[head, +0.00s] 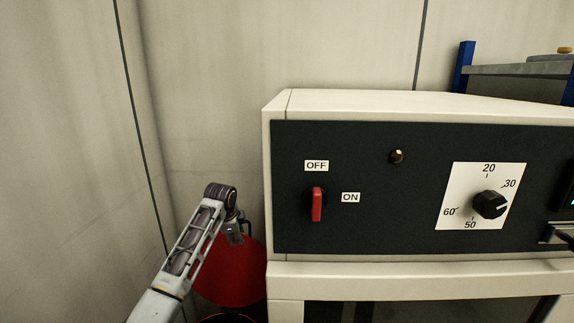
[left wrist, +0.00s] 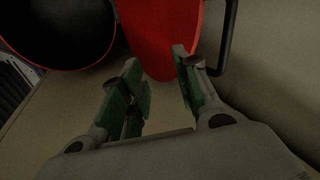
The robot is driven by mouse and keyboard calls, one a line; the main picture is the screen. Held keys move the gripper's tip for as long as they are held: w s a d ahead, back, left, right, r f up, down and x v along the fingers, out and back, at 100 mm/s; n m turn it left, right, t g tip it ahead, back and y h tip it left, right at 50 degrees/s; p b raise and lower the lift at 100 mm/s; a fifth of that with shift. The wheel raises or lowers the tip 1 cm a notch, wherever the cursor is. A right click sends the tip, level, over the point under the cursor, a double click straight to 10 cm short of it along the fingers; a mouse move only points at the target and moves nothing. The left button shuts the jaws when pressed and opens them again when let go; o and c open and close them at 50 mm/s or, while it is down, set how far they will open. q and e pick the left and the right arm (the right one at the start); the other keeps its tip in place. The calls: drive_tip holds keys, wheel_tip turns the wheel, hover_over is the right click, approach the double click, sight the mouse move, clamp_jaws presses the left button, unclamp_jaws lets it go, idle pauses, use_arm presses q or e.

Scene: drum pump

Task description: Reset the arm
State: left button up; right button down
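My left arm comes in from the lower left in the head view, and its gripper (head: 236,233) hangs just left of the white machine, in front of a red panel (head: 228,275). In the left wrist view the green-padded fingers of the left gripper (left wrist: 157,65) are apart. The edge of the red panel (left wrist: 163,28) shows between and beyond the fingertips; I cannot tell whether they touch it. My right gripper is not in view.
The machine (head: 360,104) has a red switch (head: 317,204) standing upright towards OFF, a dark indicator (head: 397,156) and a dial (head: 490,204). A round red-rimmed container with a black inside (left wrist: 55,30) is at upper left in the wrist view. Walls stand behind.

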use_arm(q)
drive_tip(key=s+f+n, duration=0.6)
drive_tip(key=s+f, duration=1)
drive_tip(key=s, duration=0.3)
drive_tip(key=s+a+n+g, duration=0.15)
drive_tip(key=s+n, duration=0.25)
drive_tip(key=s, duration=0.9)
drive_tip(key=s+a+n, duration=0.2)
drive_tip(key=s+n, duration=0.2)
drive_tip(key=s, duration=0.9)
wheel_tip(320, 180, down, 33)
drive_tip(key=s+g, duration=0.1)
drive_tip(key=s, duration=0.2)
drive_tip(key=s+a+f, duration=0.2)
drive_tip(key=s+f, duration=0.8)
drive_tip(key=s, duration=0.1)
drive_tip(key=s+a+f+g, duration=0.1)
drive_tip(key=s+a+f, duration=0.1)
drive_tip(key=s+f, duration=0.7)
drive_tip(key=shift+s+a+f, duration=0.25)
drive_tip(key=shift+s+f, duration=0.15)
drive_tip(key=shift+s, duration=0.6)
